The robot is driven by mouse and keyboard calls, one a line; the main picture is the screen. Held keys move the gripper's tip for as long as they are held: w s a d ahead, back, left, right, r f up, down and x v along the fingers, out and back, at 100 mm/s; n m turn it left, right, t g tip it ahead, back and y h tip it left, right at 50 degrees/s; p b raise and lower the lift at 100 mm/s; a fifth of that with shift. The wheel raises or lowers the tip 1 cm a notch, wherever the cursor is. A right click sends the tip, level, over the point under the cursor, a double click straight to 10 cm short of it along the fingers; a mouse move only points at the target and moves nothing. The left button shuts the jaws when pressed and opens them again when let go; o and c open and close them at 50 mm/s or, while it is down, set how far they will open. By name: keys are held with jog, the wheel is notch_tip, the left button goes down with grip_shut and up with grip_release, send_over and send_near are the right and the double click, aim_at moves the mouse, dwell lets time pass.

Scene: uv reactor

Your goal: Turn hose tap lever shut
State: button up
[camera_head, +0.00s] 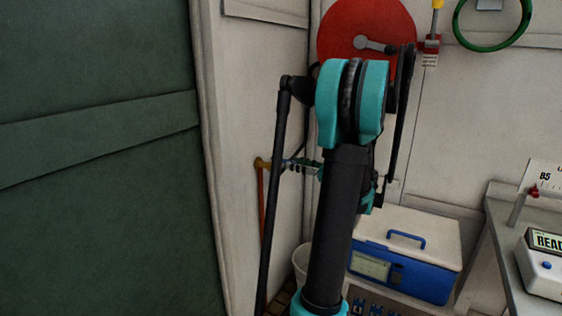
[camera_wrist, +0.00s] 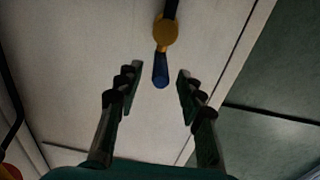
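The hose tap has a yellow, brass-like body (camera_wrist: 166,34) at the top middle of the wrist view, with a blue lever (camera_wrist: 161,70) extending down from it in that picture. My gripper (camera_wrist: 159,80) is open, with one dark finger on each side of the lever's free end. Gaps show between the lever and both fingers; whether the lever lies between the tips or just beyond them is unclear. In the head view the tap (camera_head: 261,163) is small on the white wall, with an orange hose (camera_head: 262,205) below it. My gripper (camera_head: 300,166) reaches it from the right; the lever is not distinct there.
A red disc-shaped reel (camera_head: 350,25) and a green hoop (camera_head: 493,45) are on the back wall. A blue and white cooler box (camera_head: 420,238) stands behind my arm at the right. A grey bench (camera_head: 500,220) is at far right. A dark green panel (camera_head: 95,190) fills the left.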

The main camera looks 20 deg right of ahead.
aim_at(280, 160)
jog(key=x, duration=0.7)
jog(key=shift+c, duration=0.3)
grip_shut()
